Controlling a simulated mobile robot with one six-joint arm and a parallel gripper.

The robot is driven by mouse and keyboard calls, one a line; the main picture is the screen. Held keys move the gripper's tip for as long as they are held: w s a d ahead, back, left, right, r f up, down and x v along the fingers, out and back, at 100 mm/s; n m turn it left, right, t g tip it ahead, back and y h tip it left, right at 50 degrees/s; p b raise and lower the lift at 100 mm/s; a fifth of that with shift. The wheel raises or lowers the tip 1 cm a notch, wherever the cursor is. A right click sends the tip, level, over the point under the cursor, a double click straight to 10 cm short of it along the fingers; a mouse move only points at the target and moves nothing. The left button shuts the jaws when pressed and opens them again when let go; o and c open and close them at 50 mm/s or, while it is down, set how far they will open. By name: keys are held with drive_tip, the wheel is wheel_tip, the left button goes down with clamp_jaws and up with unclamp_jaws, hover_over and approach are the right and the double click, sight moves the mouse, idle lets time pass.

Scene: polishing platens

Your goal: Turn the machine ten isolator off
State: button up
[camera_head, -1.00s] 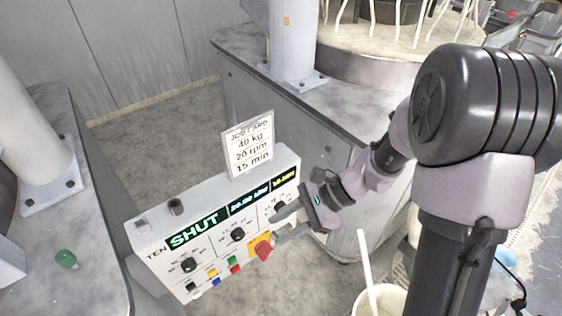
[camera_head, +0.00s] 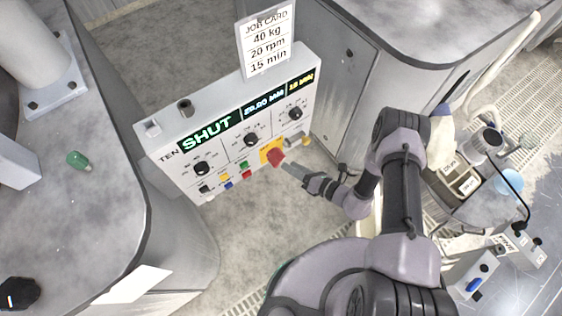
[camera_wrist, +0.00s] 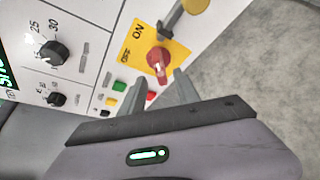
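The isolator is a red rotary knob (camera_head: 275,157) on a yellow plate (camera_head: 264,148), low on the white TEN control panel (camera_head: 160,139). In the wrist view, the red knob (camera_wrist: 159,62) sits on the yellow plate (camera_wrist: 143,44) marked ON and OFF. I cannot tell surely which mark it points to. My gripper (camera_head: 288,167) is in front of the knob. In the wrist view my gripper (camera_wrist: 162,85) is open and empty, its two fingers apart and pointing at the knob, which lies just beyond the tips. Contact is not clear.
Black dials (camera_head: 250,139) and small coloured buttons (camera_head: 246,174) are left of the isolator. A grey metal latch-like part (camera_wrist: 172,20) is beside the yellow plate. A job card (camera_head: 266,40) stands on top of the panel. Open floor lies below the panel.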

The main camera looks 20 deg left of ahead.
sight(282, 161)
drive_tip(key=b+x, duration=0.1)
drive_tip(key=x, duration=0.5)
drive_tip(key=shift+c, duration=0.5)
clamp_jaws()
